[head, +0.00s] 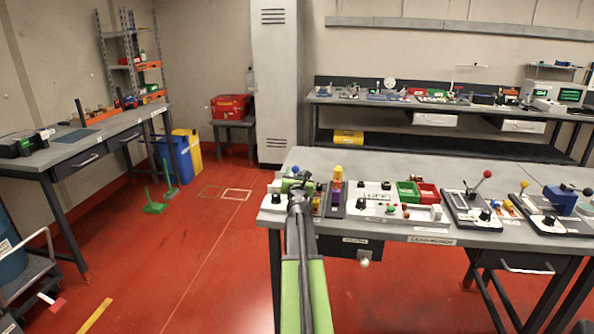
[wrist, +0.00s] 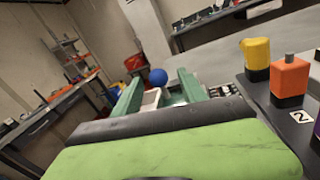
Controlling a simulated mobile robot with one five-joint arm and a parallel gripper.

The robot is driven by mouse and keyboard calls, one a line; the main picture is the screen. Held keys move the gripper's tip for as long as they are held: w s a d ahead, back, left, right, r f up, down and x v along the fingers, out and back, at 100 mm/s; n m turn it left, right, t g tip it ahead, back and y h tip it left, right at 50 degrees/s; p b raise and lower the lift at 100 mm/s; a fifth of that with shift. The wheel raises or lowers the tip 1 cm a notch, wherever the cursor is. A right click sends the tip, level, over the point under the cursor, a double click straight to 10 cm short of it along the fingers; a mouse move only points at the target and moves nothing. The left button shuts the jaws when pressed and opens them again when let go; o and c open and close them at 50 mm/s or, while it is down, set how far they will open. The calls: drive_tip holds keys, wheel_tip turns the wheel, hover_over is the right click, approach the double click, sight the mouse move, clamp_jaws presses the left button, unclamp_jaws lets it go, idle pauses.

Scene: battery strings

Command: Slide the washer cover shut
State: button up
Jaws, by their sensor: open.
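My gripper (head: 295,184) is at the left end of the near workbench, over or beside a small station there. In the wrist view its two green fingers (wrist: 160,90) stand apart, with no object clearly held between them. A blue ball knob (wrist: 158,77) shows between and beyond the fingers, and also in the head view (head: 295,170). A pale box-like part (wrist: 151,98) lies below the knob. I cannot tell whether the fingers touch either. The washer cover is not clearly identifiable; my arm and gripper hide part of this station.
Right of my gripper stand a yellow-topped post (head: 338,172), green bins (head: 408,191), red bins (head: 428,193) and a red-knobbed lever (head: 487,174). The wrist view shows a yellow piece (wrist: 256,54) and an orange-black block (wrist: 290,80) close on the right. The workbench's rear strip (head: 400,161) is clear.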

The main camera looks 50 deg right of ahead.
drive_tip(key=v, duration=1.3)
drive_tip(key=shift+s+a, duration=0.2)
drive_tip(key=shift+a, duration=0.05)
